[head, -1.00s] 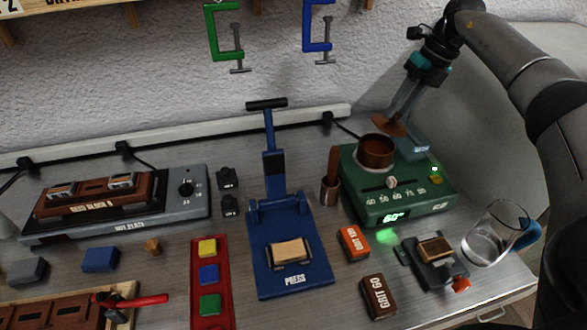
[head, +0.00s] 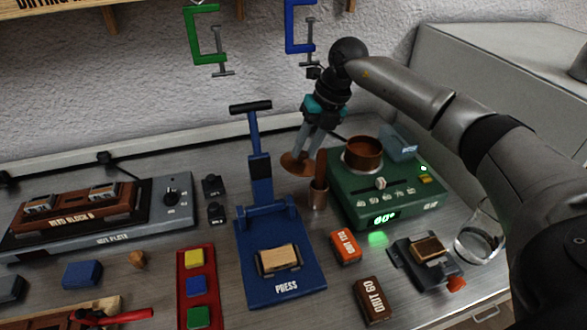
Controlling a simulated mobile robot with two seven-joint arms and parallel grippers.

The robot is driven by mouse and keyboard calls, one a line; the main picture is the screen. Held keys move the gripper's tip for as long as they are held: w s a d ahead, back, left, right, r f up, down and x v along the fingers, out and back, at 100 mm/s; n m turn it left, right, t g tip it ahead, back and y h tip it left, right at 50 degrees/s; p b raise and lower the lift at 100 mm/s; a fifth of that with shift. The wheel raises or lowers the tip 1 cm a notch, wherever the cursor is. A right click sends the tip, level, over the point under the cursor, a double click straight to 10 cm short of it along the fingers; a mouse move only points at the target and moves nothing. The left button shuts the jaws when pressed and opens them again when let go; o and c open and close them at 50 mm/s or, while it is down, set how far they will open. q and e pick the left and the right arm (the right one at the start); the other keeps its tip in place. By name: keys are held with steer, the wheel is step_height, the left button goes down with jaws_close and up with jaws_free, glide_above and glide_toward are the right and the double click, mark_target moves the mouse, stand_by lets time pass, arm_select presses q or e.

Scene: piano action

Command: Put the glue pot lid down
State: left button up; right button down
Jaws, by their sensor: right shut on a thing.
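The glue pot lid, a flat copper-brown disc (head: 294,165), is in the head view between the blue press and the green glue heater. My right gripper (head: 303,150) points down and is shut on the lid; whether the lid touches the bench behind the brush holder is hard to tell. The glue pot (head: 363,154) is a copper pot standing open in the green heater (head: 392,194), whose display is lit green. My left gripper is not in view.
A metal cup with a brown handle (head: 318,194) stands just in front of the lid. The blue press (head: 281,262) is to the left. A glass jug (head: 478,240) is at the right, partly hidden by my arm.

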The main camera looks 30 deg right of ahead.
mark_target(293, 162)
steer(key=shift+a+f, duration=0.25)
steer(key=shift+f, duration=0.45)
steer(key=x, duration=0.3)
steer(key=shift+s+b, duration=0.2)
steer(key=shift+b, duration=0.1)
steer(key=shift+w+a+r+h, duration=0.2)
steer(key=shift+a+r+h, duration=0.05)
steer(key=shift+r+h, duration=0.15)
steer(key=shift+w+a+g+h+p, duration=0.1)
steer(key=shift+a+g+h+p, duration=0.35)
steer(key=shift+h, duration=0.55)
steer(key=shift+a+h, duration=0.1)
steer(key=shift+h, duration=0.2)
steer(key=shift+f, duration=0.8)
steer(key=shift+f+b, duration=0.1)
steer(key=shift+b, duration=0.2)
steer(key=c, duration=0.6)
jaws_free()
